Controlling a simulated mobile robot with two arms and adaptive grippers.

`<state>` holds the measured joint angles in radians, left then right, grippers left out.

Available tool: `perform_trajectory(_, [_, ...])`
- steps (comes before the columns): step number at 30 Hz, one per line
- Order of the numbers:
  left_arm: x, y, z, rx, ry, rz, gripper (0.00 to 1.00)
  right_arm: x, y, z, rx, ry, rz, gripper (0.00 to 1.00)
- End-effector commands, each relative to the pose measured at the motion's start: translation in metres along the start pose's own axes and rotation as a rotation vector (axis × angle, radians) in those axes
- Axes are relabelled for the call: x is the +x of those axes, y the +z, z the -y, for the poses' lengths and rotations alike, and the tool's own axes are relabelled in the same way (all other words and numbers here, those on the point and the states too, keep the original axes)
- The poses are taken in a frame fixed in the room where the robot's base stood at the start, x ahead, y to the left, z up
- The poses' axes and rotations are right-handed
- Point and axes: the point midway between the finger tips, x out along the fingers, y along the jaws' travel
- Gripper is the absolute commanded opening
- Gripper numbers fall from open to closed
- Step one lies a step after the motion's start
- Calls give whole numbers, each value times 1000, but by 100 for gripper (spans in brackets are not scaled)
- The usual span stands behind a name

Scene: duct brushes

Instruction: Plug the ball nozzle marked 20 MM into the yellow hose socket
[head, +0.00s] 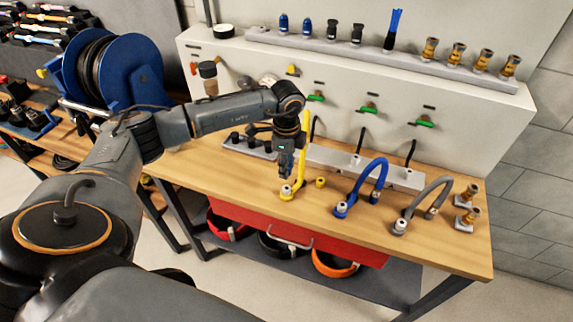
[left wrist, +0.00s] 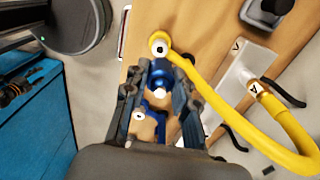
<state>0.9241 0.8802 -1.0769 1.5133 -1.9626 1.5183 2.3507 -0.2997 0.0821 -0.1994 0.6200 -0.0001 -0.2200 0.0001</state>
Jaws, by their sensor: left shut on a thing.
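My left gripper (head: 286,172) points down just above the yellow hose socket (head: 287,191) near the bench's front. In the left wrist view, the gripper (left wrist: 158,95) is shut on a blue nozzle (left wrist: 161,74) with a white spot. Its marking is not readable, and the head view hardly shows it. In the left wrist view, the yellow socket (left wrist: 158,45), with a whitish ring, lies just beyond the nozzle. I cannot tell whether they touch. The yellow hose (head: 304,145) rises behind the gripper. My right gripper is not in view.
The blue hose (head: 380,172) and grey hose (head: 421,192) stand right of the yellow one. A rail (head: 372,63) holds blue and black nozzles, a brush and brass fittings. A small yellow piece (head: 320,182) sits beside the yellow socket.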

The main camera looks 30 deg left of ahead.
Motion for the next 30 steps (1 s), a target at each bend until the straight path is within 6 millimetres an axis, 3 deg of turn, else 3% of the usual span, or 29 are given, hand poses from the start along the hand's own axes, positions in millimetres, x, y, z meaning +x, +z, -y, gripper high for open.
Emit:
perform_trajectory(18, [52, 0, 0, 1, 0, 0, 0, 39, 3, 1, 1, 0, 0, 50])
perform_trajectory(30, [56, 0, 0, 1, 0, 0, 0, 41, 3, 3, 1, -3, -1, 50])
